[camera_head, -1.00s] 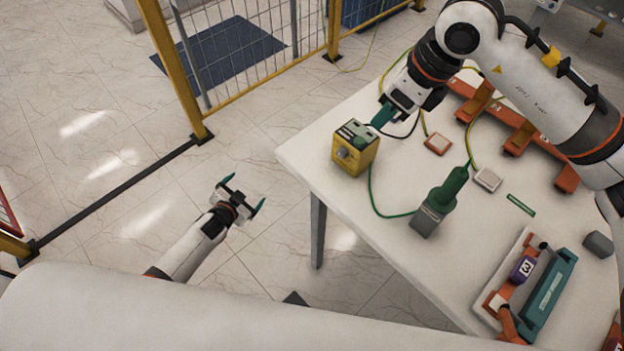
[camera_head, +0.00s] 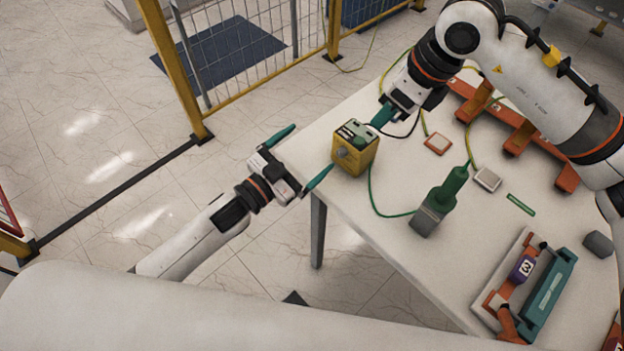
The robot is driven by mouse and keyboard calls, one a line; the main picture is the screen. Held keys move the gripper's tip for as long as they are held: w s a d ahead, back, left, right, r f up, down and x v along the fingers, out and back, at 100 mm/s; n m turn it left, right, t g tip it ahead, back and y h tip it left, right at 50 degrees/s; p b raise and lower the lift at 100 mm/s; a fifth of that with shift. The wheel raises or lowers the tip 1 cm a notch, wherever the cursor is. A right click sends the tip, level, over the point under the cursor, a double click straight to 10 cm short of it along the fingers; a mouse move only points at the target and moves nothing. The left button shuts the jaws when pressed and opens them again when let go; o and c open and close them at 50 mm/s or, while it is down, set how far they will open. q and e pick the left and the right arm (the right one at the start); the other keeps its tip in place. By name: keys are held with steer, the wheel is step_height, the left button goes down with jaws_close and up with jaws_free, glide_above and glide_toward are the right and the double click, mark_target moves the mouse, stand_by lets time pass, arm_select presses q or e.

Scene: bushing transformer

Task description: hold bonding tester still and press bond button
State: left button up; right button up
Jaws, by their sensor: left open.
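The bonding tester looks to be the yellow box (camera_head: 355,158) with a grey-green top and a round knob on its front, upright near the table's left corner. The bond button cannot be made out clearly. My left gripper (camera_head: 308,155) is open and empty at the table's left edge, its fingers spread toward the box. One green fingertip is close to the box's left side; I cannot tell whether it touches. My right gripper (camera_head: 381,117) is just behind the box, at its upper right. Its fingers are partly hidden, so their opening is unclear.
Orange brackets (camera_head: 520,138), small pads and an orange-and-teal fixture (camera_head: 550,290) lie to the right. A yellow-framed fence (camera_head: 250,50) stands behind.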

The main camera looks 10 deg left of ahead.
mark_target(352, 150)
arm_select(q)
steer(key=s+d+f+n, duration=0.3)
steer(key=s, duration=0.1)
steer(key=shift+g, duration=0.4)
steer(key=x, duration=1.1)
steer(key=shift+w+d, duration=0.1)
steer(key=shift+d, duration=0.05)
arm_select(e)
steer(key=shift+w, duration=0.1)
arm_select(q)
steer(key=c, duration=1.4)
arm_select(e)
steer(key=shift+c, duration=0.2)
jaws_close()
